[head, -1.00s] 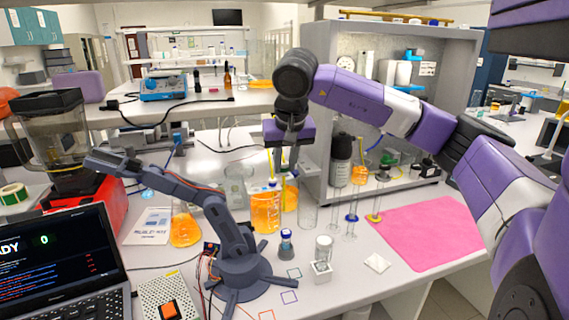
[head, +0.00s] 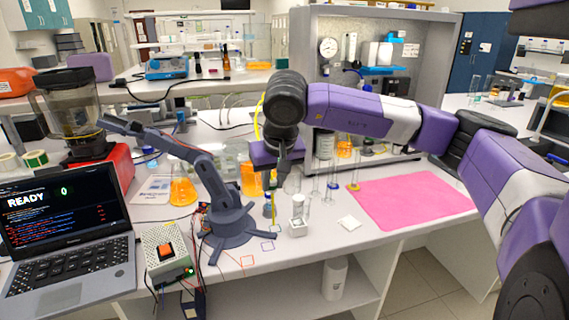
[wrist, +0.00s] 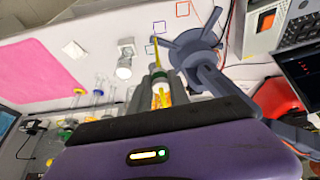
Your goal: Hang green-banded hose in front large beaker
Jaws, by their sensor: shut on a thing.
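My gripper (head: 284,168) hangs over the bench in front of the orange-filled large beaker (head: 250,182), which it and my wrist partly hide. In the wrist view my gripper (wrist: 159,82) is shut on the yellow hose (wrist: 159,50), with a green band (wrist: 158,73) near the fingertips. The hose end sticks out past the fingers. In the head view a yellow stretch of the hose (head: 258,118) curves up beside my wrist; its lower end is hidden there. Orange liquid shows behind the fingers in the wrist view. I cannot tell whether the hose touches a beaker.
A small dark robot arm (head: 228,220) stands close left of my gripper. A blue-capped bottle (head: 268,207), a white block (head: 297,228) and tall glass cylinders (head: 333,185) are nearby. An orange flask (head: 182,188) stands left. A pink mat (head: 410,195) lies clear at right.

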